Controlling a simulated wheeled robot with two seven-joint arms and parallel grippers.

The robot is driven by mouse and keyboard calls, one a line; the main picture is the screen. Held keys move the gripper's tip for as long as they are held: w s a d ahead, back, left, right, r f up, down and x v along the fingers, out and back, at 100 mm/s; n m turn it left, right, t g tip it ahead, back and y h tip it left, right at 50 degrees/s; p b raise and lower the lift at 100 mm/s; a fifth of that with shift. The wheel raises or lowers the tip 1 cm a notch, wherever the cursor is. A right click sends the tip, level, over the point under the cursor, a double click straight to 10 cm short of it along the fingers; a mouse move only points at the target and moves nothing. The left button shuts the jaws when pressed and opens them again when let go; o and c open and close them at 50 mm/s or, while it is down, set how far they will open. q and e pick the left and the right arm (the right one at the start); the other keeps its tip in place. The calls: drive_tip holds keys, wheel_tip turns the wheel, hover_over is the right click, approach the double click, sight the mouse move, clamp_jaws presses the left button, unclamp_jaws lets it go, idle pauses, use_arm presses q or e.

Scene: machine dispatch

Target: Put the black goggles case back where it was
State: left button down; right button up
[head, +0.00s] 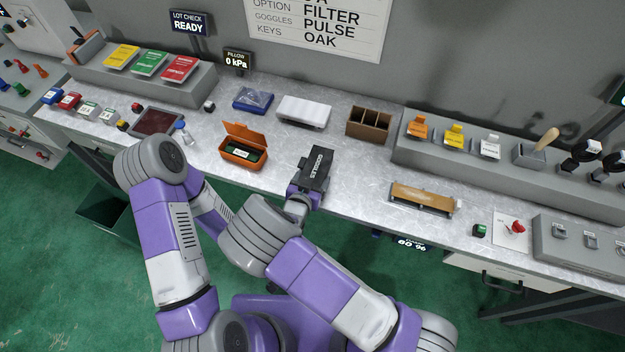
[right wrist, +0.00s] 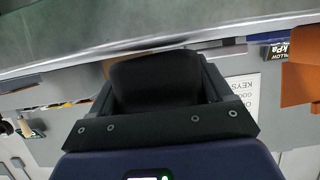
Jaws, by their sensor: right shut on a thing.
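The black goggles case (head: 317,163), labelled GOGGLES, is in my right gripper (head: 308,186) over the front part of the bench, right of the open orange case. In the right wrist view, the dark case (right wrist: 155,82) fills the space between the fingers of my right gripper (right wrist: 155,110). I cannot tell whether the case touches the bench top. My left arm shows at the left, but its gripper does not show; the forearm runs behind my right arm.
The orange case (head: 243,148) stands open on the bench (head: 350,200). A tan-topped brush-like item (head: 422,197) lies at right. A grey raised shelf (head: 480,168) holds labelled items.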

drive_tip(key=shift+f, duration=0.2)
drive_tip(key=shift+f, duration=0.2)
drive_tip(key=o, duration=1.2)
drive_tip(key=shift+o, duration=0.2)
drive_tip(key=shift+r, duration=0.15)
